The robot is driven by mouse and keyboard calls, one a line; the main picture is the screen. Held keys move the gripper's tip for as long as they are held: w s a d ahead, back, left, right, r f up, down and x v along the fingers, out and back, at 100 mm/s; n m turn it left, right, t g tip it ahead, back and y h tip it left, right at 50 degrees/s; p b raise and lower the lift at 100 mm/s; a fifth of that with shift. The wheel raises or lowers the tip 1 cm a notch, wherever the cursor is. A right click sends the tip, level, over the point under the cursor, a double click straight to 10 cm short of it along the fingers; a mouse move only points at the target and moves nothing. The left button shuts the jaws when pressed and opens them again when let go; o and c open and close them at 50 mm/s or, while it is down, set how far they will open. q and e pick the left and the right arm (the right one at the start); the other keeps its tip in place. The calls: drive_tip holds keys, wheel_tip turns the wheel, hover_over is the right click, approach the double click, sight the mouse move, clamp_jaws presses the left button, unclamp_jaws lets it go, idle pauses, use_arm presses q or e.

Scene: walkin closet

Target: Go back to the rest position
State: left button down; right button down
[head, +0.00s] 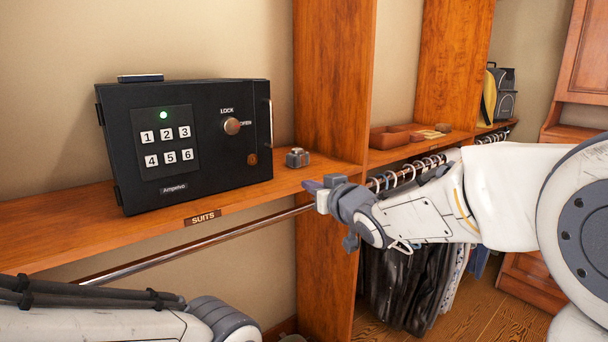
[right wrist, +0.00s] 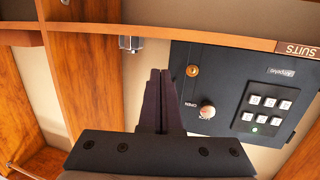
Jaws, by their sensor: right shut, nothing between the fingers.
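My right gripper (head: 311,186) is out in front of the wooden shelf, right of the black safe (head: 225,170), and touches nothing that I can see. In the right wrist view its dark fingers (right wrist: 160,75) are closed together and empty. The safe also shows there upside down (right wrist: 225,75); its door looks shut, with a lit green light, number keys and a round knob (head: 232,126). Of my left arm only a part shows at the bottom left of the head view; its gripper is out of the picture.
The shelf's front edge (head: 140,239) carries a "SUITS" label, with a metal rail (head: 200,247) below. A small grey metal object (head: 298,157) sits beside the safe. An upright wooden panel (head: 335,80) stands behind my right gripper. Dark clothes (head: 405,285) hang to the right.

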drive_tip(key=s+a+f+g+h, duration=0.3)
drive_tip(key=s+f+g, duration=0.5)
drive_tip(key=s+f, duration=0.85)
drive_tip(key=s+d+f+n+g+h, duration=0.1)
drive_tip(key=s+f+g, duration=0.1)
drive_tip(key=s, duration=0.5)
drive_tip(key=s+d+f+n+g+h, duration=0.1)
drive_tip(key=s+d+g, duration=0.15)
drive_tip(key=s, duration=0.55)
drive_tip(key=s+f+n+g, duration=0.1)
drive_tip(key=s+f+g, duration=0.15)
drive_tip(key=s, duration=0.45)
wheel_tip(320, 180, up, 14)
drive_tip(key=p, duration=1.3)
drive_tip(key=shift+w+d, duration=0.15)
drive_tip(key=shift+w, duration=0.25)
